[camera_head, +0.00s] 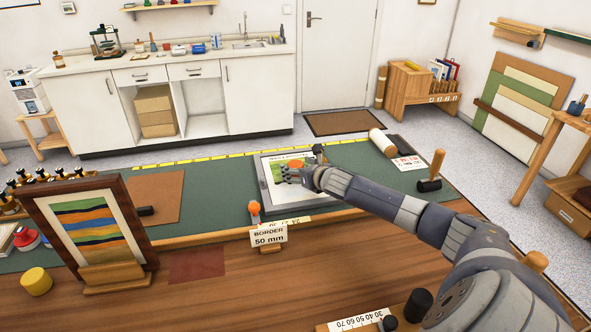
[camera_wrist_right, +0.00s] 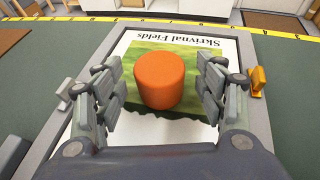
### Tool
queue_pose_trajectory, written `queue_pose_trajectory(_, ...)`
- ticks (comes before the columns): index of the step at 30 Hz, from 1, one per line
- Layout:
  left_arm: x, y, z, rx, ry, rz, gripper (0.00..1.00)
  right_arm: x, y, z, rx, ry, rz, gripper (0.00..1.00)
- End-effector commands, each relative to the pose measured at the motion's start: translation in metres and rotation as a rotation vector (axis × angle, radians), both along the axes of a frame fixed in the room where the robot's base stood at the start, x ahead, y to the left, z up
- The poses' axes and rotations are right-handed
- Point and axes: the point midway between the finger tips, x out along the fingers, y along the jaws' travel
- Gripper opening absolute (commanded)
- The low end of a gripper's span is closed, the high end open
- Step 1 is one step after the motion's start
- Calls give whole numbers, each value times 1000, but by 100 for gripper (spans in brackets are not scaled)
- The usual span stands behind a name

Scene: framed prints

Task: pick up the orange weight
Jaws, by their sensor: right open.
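The orange weight (camera_wrist_right: 160,80) is a short cylinder standing on a print with a green landscape (camera_wrist_right: 185,52) titled "Skrivnal Fields". In the head view the orange weight (camera_head: 295,164) shows just above my right gripper's fingers. My right gripper (camera_wrist_right: 160,88) is open, with one finger on each side of the weight and a gap visible on both sides. In the head view my right gripper (camera_head: 292,174) is over the print in its grey frame (camera_head: 266,187). Whether the fingertips are below the weight's top cannot be told. My left gripper is not in view.
A "BORDER 50 mm" sign (camera_head: 269,236) stands in front of the green mat (camera_head: 350,160). A framed striped picture (camera_head: 88,228) stands at the left.

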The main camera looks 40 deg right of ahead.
Motion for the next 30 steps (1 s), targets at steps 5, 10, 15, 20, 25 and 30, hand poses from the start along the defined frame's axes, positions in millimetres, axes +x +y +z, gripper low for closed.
queue_pose_trajectory(5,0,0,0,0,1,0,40,2,0,-1,1,1,0,65)
queue_pose_trajectory(10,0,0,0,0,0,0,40,1,0,-1,1,0,0,49)
queue_pose_trajectory(15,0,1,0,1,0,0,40,1,0,-1,1,0,0,11)
queue_pose_trajectory(20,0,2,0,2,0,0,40,2,-1,3,0,-6,1,0)
queue_pose_trajectory(25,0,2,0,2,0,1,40,2,-1,3,-1,-6,1,0)
queue_pose_trajectory(30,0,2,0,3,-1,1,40,3,-1,11,-2,-9,2,0)
